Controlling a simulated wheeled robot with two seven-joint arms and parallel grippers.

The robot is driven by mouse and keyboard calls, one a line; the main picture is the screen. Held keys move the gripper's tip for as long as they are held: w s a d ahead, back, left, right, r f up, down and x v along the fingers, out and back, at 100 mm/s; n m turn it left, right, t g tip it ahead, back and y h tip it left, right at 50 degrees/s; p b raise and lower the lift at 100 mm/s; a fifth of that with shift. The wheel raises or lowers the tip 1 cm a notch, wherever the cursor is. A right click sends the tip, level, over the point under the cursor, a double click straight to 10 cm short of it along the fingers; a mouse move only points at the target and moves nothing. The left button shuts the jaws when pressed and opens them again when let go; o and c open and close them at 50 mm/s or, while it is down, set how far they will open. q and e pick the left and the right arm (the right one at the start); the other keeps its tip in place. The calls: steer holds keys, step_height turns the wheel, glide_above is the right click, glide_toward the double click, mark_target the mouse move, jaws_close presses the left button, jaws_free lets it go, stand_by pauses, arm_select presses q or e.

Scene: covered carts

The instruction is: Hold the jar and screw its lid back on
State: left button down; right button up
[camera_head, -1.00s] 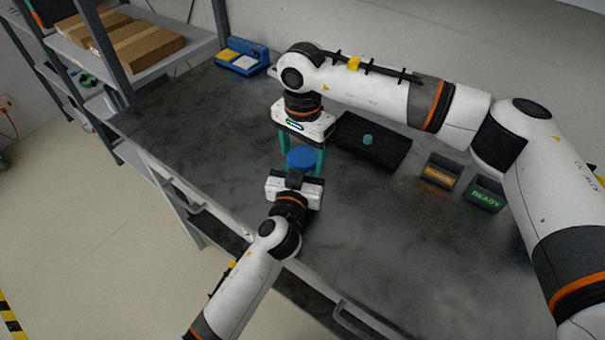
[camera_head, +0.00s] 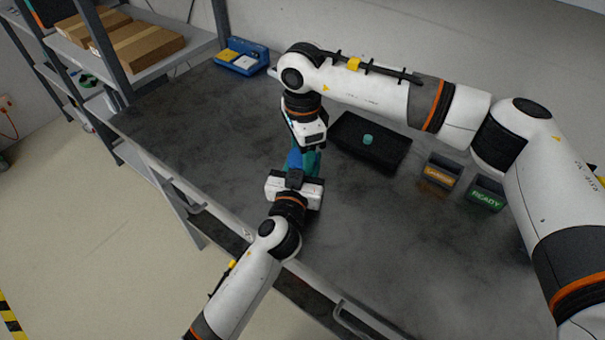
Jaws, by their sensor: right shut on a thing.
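The blue lid (camera_head: 294,159) shows as a narrow patch between my two grippers, above the dark worktop. My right gripper (camera_head: 303,161) comes down over it from behind, turned at an angle, with its teal fingers shut on the lid. My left gripper (camera_head: 294,178) reaches in from the front, low, directly before the lid. Its fingertips are hidden by its own body and the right gripper, so its grip does not show. The jar's body under the lid is hidden, and I cannot tell how the lid sits on it.
A black tray (camera_head: 347,150) with a small teal round piece (camera_head: 368,140) lies right of the grippers. An orange-labelled bin (camera_head: 440,172) and a green READY bin (camera_head: 485,194) stand further right. A blue holder (camera_head: 262,60) is at the back. The worktop's left side (camera_head: 190,115) is clear.

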steer(key=o, duration=1)
steer(key=shift+o, duration=0.4)
steer(key=shift+s, duration=0.15)
steer(key=shift+r, duration=2.3)
steer(key=shift+c, duration=0.5)
